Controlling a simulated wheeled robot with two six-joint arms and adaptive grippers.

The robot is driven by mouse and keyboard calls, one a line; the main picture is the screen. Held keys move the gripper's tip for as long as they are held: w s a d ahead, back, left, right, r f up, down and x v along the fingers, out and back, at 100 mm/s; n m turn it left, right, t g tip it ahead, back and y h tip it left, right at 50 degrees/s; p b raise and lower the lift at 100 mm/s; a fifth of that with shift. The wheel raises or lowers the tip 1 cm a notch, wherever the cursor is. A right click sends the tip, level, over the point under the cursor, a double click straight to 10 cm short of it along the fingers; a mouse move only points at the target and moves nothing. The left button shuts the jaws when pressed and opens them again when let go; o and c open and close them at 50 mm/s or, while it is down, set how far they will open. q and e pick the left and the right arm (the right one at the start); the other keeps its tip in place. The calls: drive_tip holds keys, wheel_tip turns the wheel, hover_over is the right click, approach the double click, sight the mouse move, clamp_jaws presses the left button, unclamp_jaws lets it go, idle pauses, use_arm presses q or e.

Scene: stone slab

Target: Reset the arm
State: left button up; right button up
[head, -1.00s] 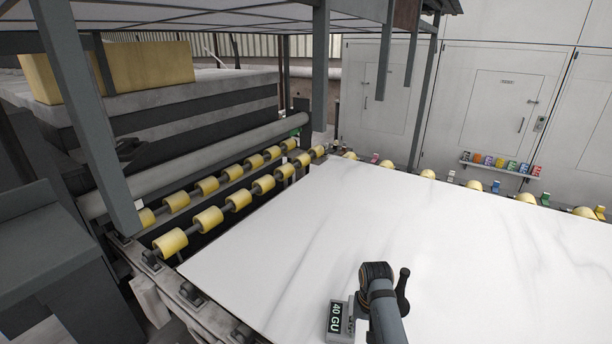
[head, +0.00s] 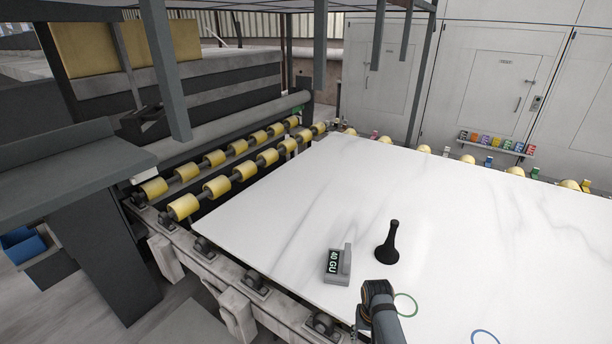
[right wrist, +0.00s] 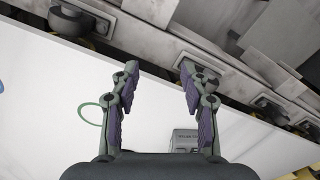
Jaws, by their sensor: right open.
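My right arm (head: 379,305) comes in at the bottom of the head view, over the front edge of the white stone slab (head: 300,200). In the right wrist view my right gripper (right wrist: 160,72) is open and empty, its fingers spread above the slab's edge. A black tool with an upright handle (head: 390,244) stands on the slab beyond the arm. A small grey meter reading "40 GU" (head: 337,265) sits left of it. My left gripper is not in view.
Yellow rollers (head: 216,187) line the slab's left side. A green ring (head: 405,304) and a blue ring (head: 485,337) mark the slab. Coloured boxes (head: 495,143) sit on a wall shelf. A grey post-like stand (head: 95,230) is at left. The slab's middle is clear.

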drive_tip(key=s+d+f+b, duration=0.2)
drive_tip(key=s+f, duration=0.4)
drive_tip(key=f, duration=0.4)
drive_tip(key=s+d+f+n+b, duration=0.1)
drive_tip(key=s+f+b, duration=0.1)
drive_tip(key=s+f, duration=0.6)
drive_tip(key=s+d+f+b, duration=0.25)
drive_tip(key=s+f, duration=0.25)
drive_tip(key=f, duration=0.6)
use_arm(q)
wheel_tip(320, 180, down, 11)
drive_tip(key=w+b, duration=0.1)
drive_tip(key=b, duration=0.3)
use_arm(e)
drive_tip(key=s+d+f, duration=0.1)
drive_tip(key=s+f, duration=0.2)
drive_tip(key=s, duration=0.4)
drive_tip(key=s+d+f, duration=0.2)
drive_tip(key=s+f, duration=0.2)
drive_tip(key=s, duration=0.3)
drive_tip(key=s+d+f+n+t, duration=0.1)
drive_tip(key=s+d+f, duration=0.1)
drive_tip(key=s+f, duration=0.2)
drive_tip(key=s, duration=0.3)
drive_tip(key=shift+s+f+h, duration=0.2)
drive_tip(key=shift+s+h, duration=0.1)
drive_tip(key=shift+s, duration=0.1)
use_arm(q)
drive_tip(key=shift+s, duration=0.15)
